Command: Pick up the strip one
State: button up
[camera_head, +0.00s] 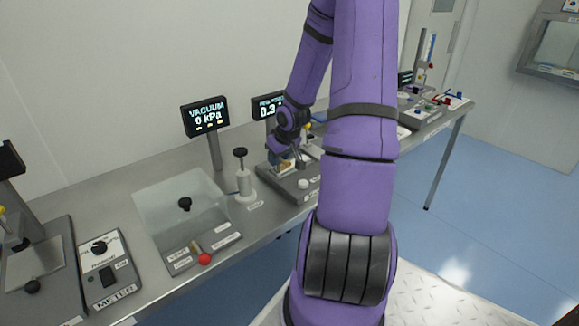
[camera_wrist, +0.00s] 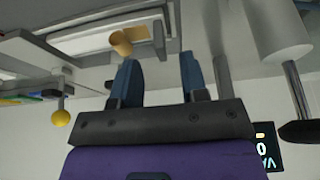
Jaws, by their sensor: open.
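My gripper (camera_head: 290,163) is over the dark fixture (camera_head: 290,183) in the middle of the bench in the head view. In the wrist view its two blue fingers (camera_wrist: 160,76) stand apart with nothing between them. A small tan curled piece (camera_wrist: 122,42) lies just beyond the left fingertip; it may be strip one, but I cannot tell for sure. In the head view my gripper and arm hide most of that spot, and I cannot make out a strip there.
The display reading VACUUM 0 kPa (camera_head: 205,116) stands behind a clear box (camera_head: 168,205). A white post with a black knob (camera_head: 243,180) is left of the fixture. A yellow ball knob (camera_wrist: 60,118) and a white cylinder (camera_wrist: 272,30) flank the fingers in the wrist view.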

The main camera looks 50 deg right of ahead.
jog(key=shift+x, duration=2.15)
jog(key=shift+w, duration=0.1)
grip_shut()
